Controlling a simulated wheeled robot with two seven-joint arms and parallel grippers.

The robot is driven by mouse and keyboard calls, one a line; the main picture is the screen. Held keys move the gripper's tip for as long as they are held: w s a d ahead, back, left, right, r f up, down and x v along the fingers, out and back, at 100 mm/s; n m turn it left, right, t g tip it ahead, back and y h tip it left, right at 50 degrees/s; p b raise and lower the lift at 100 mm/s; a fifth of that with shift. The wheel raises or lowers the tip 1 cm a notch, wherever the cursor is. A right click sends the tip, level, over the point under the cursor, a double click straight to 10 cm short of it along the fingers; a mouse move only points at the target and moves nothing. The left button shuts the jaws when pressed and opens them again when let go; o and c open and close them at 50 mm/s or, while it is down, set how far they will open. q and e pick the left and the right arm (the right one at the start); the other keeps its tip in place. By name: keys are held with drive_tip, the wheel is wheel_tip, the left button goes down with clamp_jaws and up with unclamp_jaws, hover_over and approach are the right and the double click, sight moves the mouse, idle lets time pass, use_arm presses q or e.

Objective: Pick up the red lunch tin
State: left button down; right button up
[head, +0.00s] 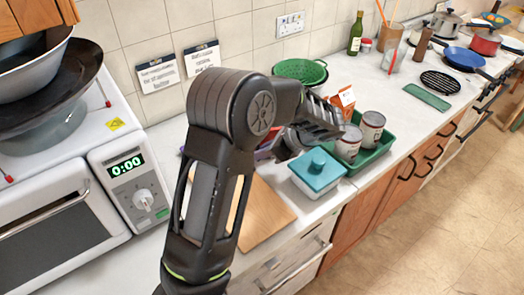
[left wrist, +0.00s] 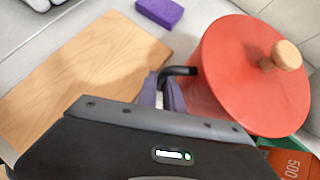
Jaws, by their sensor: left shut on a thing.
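The red lunch tin (left wrist: 235,75), a round red tin with a flat lid, a wooden knob and a black side handle, fills the right of the left wrist view. My left gripper (left wrist: 165,95) is shut on its black handle. In the head view my left gripper (head: 285,150) reaches down over the counter behind my forearm. My right gripper is not in view.
A wooden board (head: 262,215) lies in front of the gripper. A white box with a teal lid (head: 318,172) and a green tray (head: 375,153) with cans are close on its right. A green colander (head: 300,71) stands behind, a microwave (head: 60,205) left. A purple block (left wrist: 160,12) lies beyond the board.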

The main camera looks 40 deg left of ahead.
use_arm(q)
wheel_tip(320, 180, up, 9)
idle(0.3)
drive_tip(key=shift+s, duration=0.1)
idle(0.5)
